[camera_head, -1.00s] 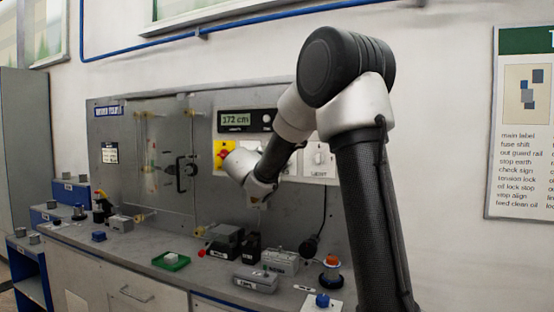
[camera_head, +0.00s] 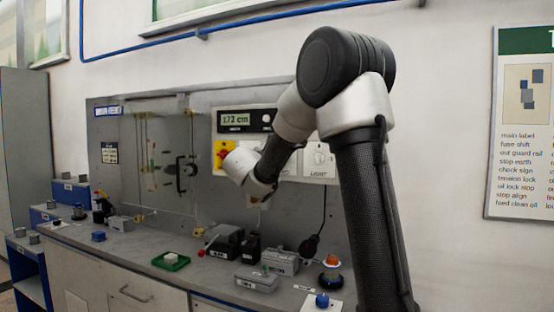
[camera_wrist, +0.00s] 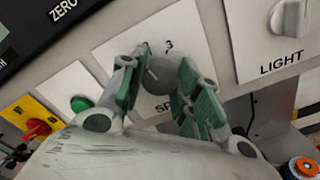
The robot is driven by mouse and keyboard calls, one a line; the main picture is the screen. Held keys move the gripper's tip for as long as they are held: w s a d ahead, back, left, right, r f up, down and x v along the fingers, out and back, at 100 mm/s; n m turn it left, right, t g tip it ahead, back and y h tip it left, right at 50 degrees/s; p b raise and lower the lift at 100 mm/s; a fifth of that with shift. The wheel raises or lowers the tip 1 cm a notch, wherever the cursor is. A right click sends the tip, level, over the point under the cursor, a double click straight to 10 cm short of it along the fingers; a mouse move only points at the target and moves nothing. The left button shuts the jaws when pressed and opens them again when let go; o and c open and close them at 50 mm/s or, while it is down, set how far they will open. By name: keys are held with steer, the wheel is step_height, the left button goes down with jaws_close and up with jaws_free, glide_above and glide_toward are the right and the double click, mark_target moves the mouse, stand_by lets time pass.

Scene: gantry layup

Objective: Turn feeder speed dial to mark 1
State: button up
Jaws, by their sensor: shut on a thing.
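The feeder speed dial (camera_wrist: 160,77) is a round grey knob with a pale pointer line, on a white plate (camera_wrist: 126,46) in the wrist view. A "3" shows above it; its lower label is partly covered and begins "SP". My gripper (camera_wrist: 159,84) has its green-padded fingers on either side of the dial and is shut on it. The pointer line leans to the upper left; mark 1 is not readable behind the fingers. In the head view my wrist is at the panel and hides the dial.
Beside the dial are a green button (camera_wrist: 80,103), a red switch on a yellow plate (camera_wrist: 37,129) and the LIGHT knob (camera_wrist: 290,18). A display (camera_head: 236,119) reads 172 cm. Below, the bench holds a black box (camera_head: 226,240), grey boxes (camera_head: 257,279) and a green tray (camera_head: 171,262).

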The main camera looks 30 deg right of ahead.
steer(key=n, duration=0.6)
steer(key=shift+n, duration=0.3)
stand_by(0.4)
steer(key=o, duration=1)
steer(key=shift+o, duration=0.2)
steer(key=shift+a, duration=0.1)
steer(key=v, duration=1.2)
